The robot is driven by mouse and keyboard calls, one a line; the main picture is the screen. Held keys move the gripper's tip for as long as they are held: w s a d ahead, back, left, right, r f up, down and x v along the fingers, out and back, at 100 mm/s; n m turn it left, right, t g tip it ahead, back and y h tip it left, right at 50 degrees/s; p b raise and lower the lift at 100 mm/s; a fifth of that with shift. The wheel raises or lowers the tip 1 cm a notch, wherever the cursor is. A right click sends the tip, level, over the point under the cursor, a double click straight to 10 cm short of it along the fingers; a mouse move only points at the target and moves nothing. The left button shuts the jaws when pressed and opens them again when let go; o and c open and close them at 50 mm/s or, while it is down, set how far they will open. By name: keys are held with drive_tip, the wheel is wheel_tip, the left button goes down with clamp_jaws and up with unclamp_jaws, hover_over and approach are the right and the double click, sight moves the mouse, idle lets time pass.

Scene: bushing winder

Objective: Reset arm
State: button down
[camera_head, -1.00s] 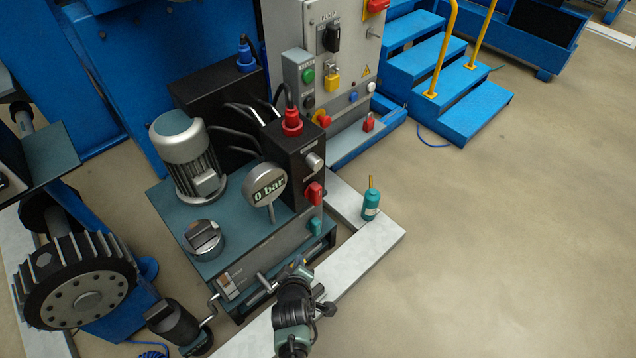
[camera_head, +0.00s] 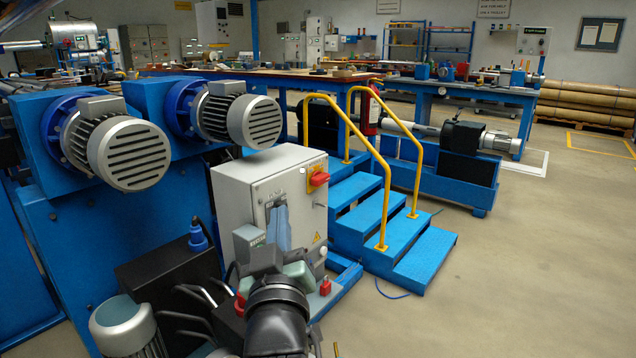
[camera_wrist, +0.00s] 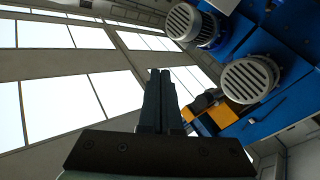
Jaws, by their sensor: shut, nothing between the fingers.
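My gripper (camera_head: 279,228) is raised in front of the grey control cabinet (camera_head: 238,198) in the head view. Its fingers point up and cover part of the cabinet's front. In the wrist view my gripper (camera_wrist: 160,76) has its two dark fingers together with nothing between them. The wrist camera faces up toward the roof and its bright windows (camera_wrist: 60,105). My arm rises from the bottom of the head view and hides the lower front of the cabinet.
Two grey motors (camera_head: 128,152) on a blue machine stand at the left. Blue steps (camera_head: 385,222) with yellow handrails (camera_head: 385,185) stand right of the cabinet. A pump motor (camera_head: 122,325) is at the lower left. The floor (camera_head: 530,270) at the right is clear.

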drive_tip(key=s+d+r+m+t+h, duration=0.1)
drive_tip(key=s+d+r+m+t, duration=0.25)
drive_tip(key=s+r, duration=0.9)
drive_tip(key=s+d+r+m+t+h, duration=0.15)
drive_tip(key=s+r+t, duration=0.25)
drive_tip(key=s+r, duration=0.85)
drive_tip(key=w+r+p, duration=0.2)
drive_tip(key=r+p, duration=1.6)
drive_tip(key=r, duration=0.1)
drive_tip(key=w+r+p, duration=0.2)
drive_tip(key=r+p, duration=1.6)
drive_tip(key=r, duration=0.1)
drive_tip(key=shift+d+y, duration=0.2)
drive_tip(key=shift+y, duration=0.15)
